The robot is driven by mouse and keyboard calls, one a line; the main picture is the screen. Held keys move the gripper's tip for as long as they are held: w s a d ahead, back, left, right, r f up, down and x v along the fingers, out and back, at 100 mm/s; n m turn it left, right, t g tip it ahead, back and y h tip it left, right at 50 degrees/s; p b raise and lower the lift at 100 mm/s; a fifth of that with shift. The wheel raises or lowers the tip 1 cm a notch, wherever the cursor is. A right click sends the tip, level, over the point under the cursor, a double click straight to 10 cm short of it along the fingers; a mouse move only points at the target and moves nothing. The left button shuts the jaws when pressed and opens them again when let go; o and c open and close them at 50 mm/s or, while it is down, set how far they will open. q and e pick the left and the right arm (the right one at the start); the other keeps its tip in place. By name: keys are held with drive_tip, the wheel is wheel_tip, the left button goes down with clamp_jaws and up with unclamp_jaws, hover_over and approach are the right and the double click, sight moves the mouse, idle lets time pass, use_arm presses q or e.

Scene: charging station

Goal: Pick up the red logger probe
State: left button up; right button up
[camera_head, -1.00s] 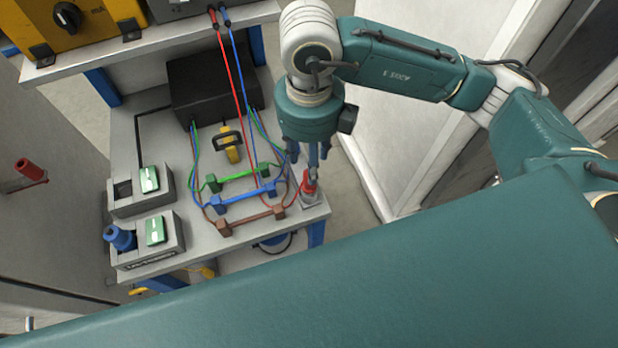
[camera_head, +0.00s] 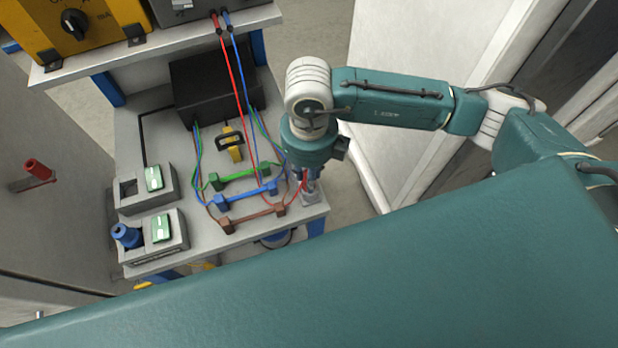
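The red logger probe (camera_head: 304,182) stands in a small grey holder (camera_head: 309,198) at the right front corner of the workbench. Only a sliver of its red shows. My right gripper (camera_head: 312,178) points down right over the probe, its fingers at the probe's height. The gripper body hides most of the probe, and I cannot tell whether the fingers touch it or are closed. My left gripper is not in view.
Green, blue and brown (camera_head: 252,217) bars with wires lie just left of the probe. A black box (camera_head: 212,88) stands behind. Grey docks, one with a blue knob-like piece (camera_head: 126,236), sit at left. A red handle (camera_head: 38,170) is on the left panel.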

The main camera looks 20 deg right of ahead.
clamp_jaws()
drive_tip(key=shift+r, duration=0.1)
